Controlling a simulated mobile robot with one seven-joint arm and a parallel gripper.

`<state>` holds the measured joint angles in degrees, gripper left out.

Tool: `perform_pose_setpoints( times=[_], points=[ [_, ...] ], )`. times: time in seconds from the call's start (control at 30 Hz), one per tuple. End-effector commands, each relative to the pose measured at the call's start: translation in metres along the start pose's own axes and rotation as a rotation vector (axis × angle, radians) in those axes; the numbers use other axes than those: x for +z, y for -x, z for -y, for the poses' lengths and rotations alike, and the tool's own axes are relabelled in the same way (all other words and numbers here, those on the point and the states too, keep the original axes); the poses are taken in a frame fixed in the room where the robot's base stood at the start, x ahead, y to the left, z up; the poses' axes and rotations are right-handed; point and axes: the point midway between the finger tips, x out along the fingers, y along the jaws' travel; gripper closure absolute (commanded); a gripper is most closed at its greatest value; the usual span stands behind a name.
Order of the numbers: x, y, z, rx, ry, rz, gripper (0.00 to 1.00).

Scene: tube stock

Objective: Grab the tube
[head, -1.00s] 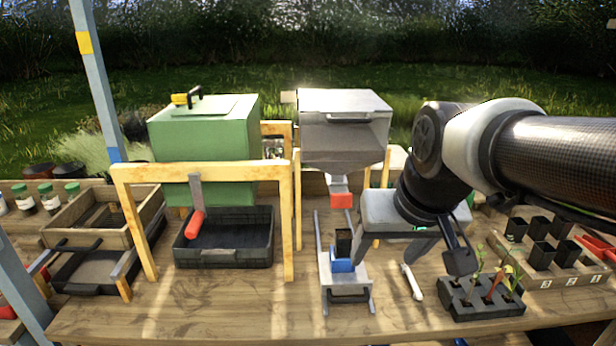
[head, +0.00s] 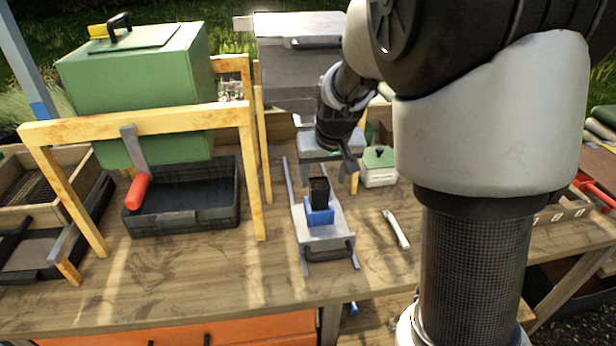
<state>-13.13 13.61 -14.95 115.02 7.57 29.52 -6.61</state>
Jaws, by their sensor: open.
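A black square tube (head: 319,188) stands upright in a blue holder (head: 320,216) on a grey sliding tray (head: 325,238) with a black handle, near the middle of the bench. My gripper (head: 347,164) is small in the view, behind and slightly right of the tube, higher up and apart from it. It is open, with nothing seen between its fingers. One finger shows clearly; the other is hard to make out.
A wooden frame (head: 140,123) with a red-handled lever stands at left over a black crate (head: 185,222). A grey hopper (head: 300,70) is behind the tube. A white bar (head: 396,229) and green-lidded box (head: 380,175) lie right. The front bench is clear.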

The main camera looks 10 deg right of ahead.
Motion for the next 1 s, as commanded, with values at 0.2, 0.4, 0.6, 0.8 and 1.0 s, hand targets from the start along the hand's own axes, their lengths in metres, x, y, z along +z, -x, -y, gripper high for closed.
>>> perform_pose_setpoints(
  times=[0.2, 0.4, 0.6, 0.8, 1.0],
  points=[
    [0.0, -0.021, 0.0, 0.0, -0.001, 0.001, 0.39],
    [-0.005, -0.043, 0.001, 0.001, 0.0, 0.003, 0.39],
    [-0.007, -0.069, 0.002, 0.0, -0.001, 0.001, 0.39],
    [-0.008, -0.073, 0.002, -0.001, 0.0, -0.002, 0.39],
    [-0.008, -0.073, 0.002, -0.001, 0.0, -0.001, 0.56]
  ],
)
